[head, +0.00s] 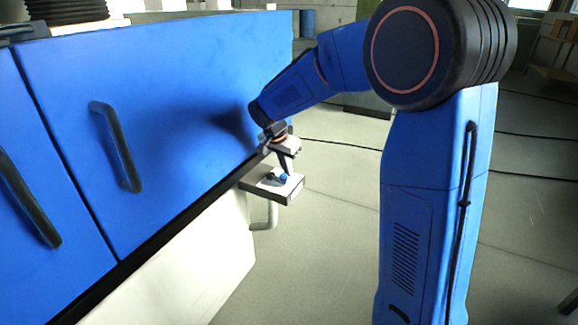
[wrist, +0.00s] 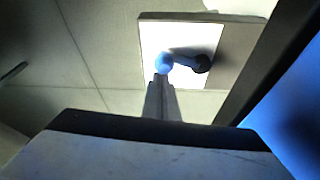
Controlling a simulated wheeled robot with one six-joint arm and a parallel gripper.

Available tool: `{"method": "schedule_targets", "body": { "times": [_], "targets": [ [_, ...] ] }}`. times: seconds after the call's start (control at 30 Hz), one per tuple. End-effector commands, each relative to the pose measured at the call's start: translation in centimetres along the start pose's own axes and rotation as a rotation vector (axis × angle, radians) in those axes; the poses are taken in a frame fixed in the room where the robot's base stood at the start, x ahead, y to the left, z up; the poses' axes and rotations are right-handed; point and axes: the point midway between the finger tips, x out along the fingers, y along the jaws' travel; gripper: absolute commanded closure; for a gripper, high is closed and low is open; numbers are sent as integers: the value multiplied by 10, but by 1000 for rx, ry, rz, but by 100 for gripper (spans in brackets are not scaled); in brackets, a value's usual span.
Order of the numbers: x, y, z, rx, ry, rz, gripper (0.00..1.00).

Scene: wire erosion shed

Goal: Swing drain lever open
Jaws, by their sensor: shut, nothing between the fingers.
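The drain lever (wrist: 182,56) lies flat over a white plate (wrist: 207,37) in the wrist view. It has a blue knob (wrist: 164,64) at its left end and a dark round pivot (wrist: 202,64) at its right end. In the head view its blue end (head: 285,177) shows on a small ledge (head: 291,190) by the blue cabinet's lower edge. My gripper (wrist: 160,80) is shut and empty, with its tips right at the blue knob; I cannot tell whether they touch it. In the head view my gripper (head: 284,170) points down at the ledge and partly hides the lever.
A blue cabinet (head: 190,90) with dark handles (head: 116,147) stands left of my gripper. A pale pipe (head: 272,214) hangs under the ledge. The floor (head: 330,230) right of the ledge is open, with dark cables crossing it farther back.

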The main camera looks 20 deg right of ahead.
Motion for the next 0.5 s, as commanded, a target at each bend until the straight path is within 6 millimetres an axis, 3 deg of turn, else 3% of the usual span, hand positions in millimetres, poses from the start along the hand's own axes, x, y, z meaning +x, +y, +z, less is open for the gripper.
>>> {"method": "schedule_targets", "body": {
  "times": [0.3,0.5],
  "targets": [
    [-6,0,17,241,0,85,100],
    [-8,-1,23,301,-1,106,100]
  ]
}}
